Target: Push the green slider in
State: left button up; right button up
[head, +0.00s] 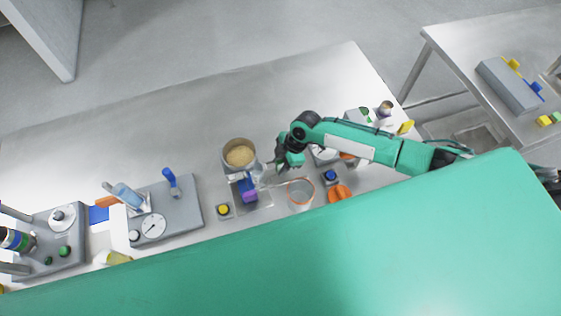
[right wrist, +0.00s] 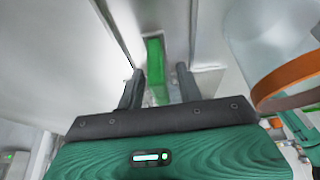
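The green slider (right wrist: 155,65) shows in the right wrist view as a narrow upright green bar in a pale metal surround. My right gripper (right wrist: 158,75) has its two dark fingers apart, with the green bar showing in the gap between them. I cannot tell whether they touch it. In the head view my right gripper (head: 267,177) is low over the bench, beside a blue and purple fixture (head: 248,192). I cannot make out the green slider in the head view. My left gripper is not in view.
A clear beaker with an orange rim (head: 300,194) stands just right of my right gripper; it is close by in the wrist view (right wrist: 272,45). A pot of tan granules (head: 239,156) stands behind. A yellow button (head: 223,210) is to the left. The rear bench (head: 150,125) is clear.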

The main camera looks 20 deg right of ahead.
aim_at(264, 173)
jog(key=shift+f, duration=0.1)
grip_shut()
jog(key=shift+s+a, duration=0.1)
jog(key=shift+a, duration=2.1)
grip_release()
